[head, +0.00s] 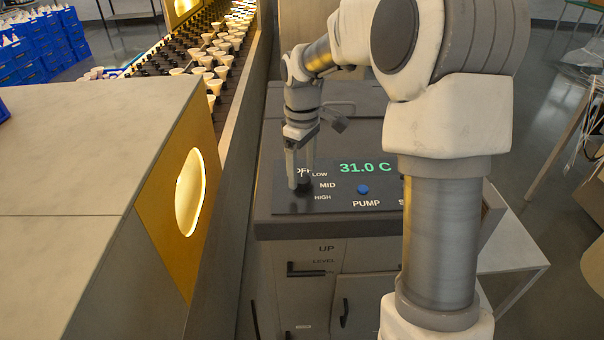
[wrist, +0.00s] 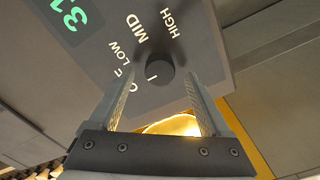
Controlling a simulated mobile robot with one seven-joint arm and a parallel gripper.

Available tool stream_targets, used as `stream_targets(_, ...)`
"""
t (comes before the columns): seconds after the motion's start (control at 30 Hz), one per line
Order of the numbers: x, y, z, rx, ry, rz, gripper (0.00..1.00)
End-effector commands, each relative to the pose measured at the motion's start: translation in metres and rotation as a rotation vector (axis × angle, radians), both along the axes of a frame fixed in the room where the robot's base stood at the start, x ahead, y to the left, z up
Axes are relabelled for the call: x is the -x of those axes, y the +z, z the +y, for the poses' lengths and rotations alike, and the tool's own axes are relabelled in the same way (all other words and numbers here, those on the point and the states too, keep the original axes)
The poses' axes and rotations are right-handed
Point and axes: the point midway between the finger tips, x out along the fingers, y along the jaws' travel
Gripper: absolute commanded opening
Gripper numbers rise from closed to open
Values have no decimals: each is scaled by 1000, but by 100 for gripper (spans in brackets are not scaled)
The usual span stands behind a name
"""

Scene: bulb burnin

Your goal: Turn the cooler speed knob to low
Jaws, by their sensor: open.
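The cooler panel (head: 337,205) has a green 31.0 C readout and the labels OFF, LOW, MID and HIGH. In the wrist view, the dark round speed knob (wrist: 160,67) sits beside these labels. A small white mark shows at the knob's lower edge, towards OFF; I cannot tell its exact setting. My gripper (head: 300,184) points down over the knob in the head view and hides much of it. In the wrist view, my gripper (wrist: 159,76) is open, with one finger on each side of the knob. I cannot tell whether either finger touches it.
A blue PUMP button (head: 363,189) sits right of the knob. Below the panel is a dark handle (head: 305,270) near the words UP and LEVEL. A conveyor with several pale bulbs (head: 222,57) runs along the left, beside a large grey housing (head: 75,180).

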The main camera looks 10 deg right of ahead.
Motion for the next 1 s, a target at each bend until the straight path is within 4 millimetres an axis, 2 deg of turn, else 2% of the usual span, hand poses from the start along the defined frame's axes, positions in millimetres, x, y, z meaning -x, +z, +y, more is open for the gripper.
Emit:
stream_targets(0.2, 0, -15, 0, 0, 1, 0, 82)
stream_targets(0.47, 0, -16, 0, -1, 0, -1, 82)
stream_targets(0.9, 0, -16, 0, -1, 0, -1, 4)
stream_targets(0.93, 0, -16, 0, -1, 0, -1, 0)
stream_targets(1.0, 0, -16, 0, -1, 0, -1, 0)
